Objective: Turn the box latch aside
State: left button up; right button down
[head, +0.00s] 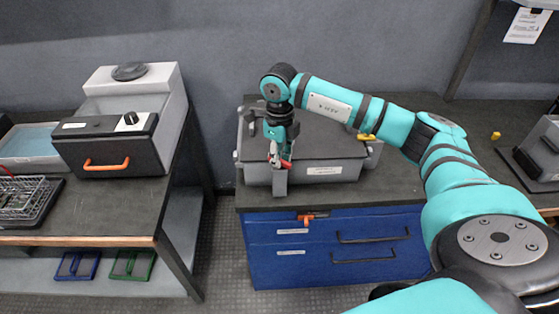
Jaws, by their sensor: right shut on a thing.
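The grey box (322,173) with a dark lid sits on the dark worktop above the blue drawers. Its latch (280,183) looks like a grey upright piece on the front face, left of the middle. My right gripper (279,163) reaches down over the front edge of the box, its red-tipped fingers shut at the top of the latch. The fingers hide part of the latch, so its exact angle is hard to tell. My left gripper is not in view.
Blue drawers (335,245) with an orange latch (312,216) stand below. At left, a bench holds a grey unit with an orange handle (107,164) and a wire basket (22,196). A floor gap separates the benches.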

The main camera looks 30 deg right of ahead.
jog(key=n+b, duration=0.2)
jog(key=n, duration=0.3)
jog(key=shift+w+r+n, duration=0.1)
jog(key=shift+n, duration=0.2)
dwell(0.4)
jog(key=c, duration=1.3)
grip_release()
jog(key=shift+c, duration=0.2)
notch_tip(320, 180, up, 12)
